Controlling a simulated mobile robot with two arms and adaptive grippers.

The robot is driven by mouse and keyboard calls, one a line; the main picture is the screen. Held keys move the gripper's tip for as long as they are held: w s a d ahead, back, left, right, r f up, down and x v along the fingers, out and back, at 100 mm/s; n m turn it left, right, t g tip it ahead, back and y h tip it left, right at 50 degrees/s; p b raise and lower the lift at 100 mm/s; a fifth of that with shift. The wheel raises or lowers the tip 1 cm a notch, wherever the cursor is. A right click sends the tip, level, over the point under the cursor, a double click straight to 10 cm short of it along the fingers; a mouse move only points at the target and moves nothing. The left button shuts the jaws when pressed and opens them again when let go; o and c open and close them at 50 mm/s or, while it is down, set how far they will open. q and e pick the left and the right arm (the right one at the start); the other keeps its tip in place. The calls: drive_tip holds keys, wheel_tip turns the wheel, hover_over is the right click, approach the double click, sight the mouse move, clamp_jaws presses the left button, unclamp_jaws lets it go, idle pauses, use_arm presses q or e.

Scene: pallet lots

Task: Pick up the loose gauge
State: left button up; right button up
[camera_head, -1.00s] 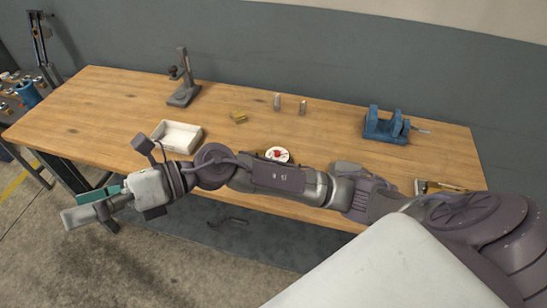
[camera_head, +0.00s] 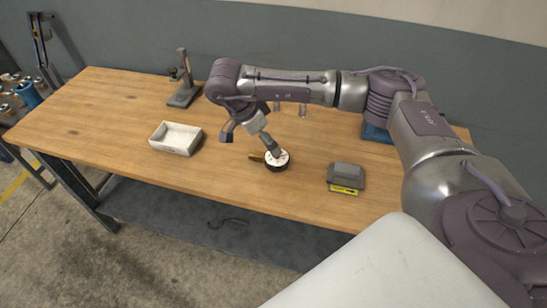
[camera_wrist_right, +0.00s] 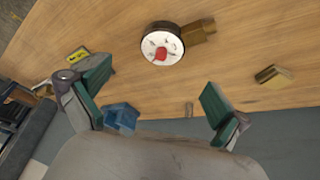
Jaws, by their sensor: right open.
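The gauge (camera_head: 277,163) is a round dial with a white face, a red mark and a dark rim, lying on the wooden bench near its front edge. It also shows in the right wrist view (camera_wrist_right: 162,46). A brass-coloured block (camera_head: 256,157) is right beside it, apparently touching or joined; I cannot tell which. My right gripper (camera_wrist_right: 156,78) is open and empty, its two green-padded fingers spread wide. In the head view it points down just above the gauge and partly covers it. My left gripper is in neither current view.
A white tray (camera_head: 175,150) stands on the bench left of the gauge. A grey device with a yellow label (camera_head: 346,178) is to the right. A stand (camera_head: 184,92) is behind. The blue vise (camera_wrist_right: 121,116) and another brass block (camera_wrist_right: 272,75) show in the wrist view.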

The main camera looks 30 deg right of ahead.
sight(269, 158)
drive_tip(key=x, duration=0.2)
drive_tip(key=shift+d+f, duration=0.1)
drive_tip(key=shift+f, duration=0.25)
drive_tip(key=p+x, duration=0.1)
drive_tip(key=x, duration=0.3)
drive_tip(key=shift+w+d+f+p, duration=0.1)
drive_tip(key=shift+d+p, duration=0.05)
drive_tip(key=shift+p, duration=0.15)
drive_tip(key=shift+d+f, duration=0.15)
drive_tip(key=shift+f, duration=0.3)
drive_tip(key=c, duration=1.4)
drive_tip(key=shift+r, duration=0.15)
drive_tip(key=shift+c, duration=0.2)
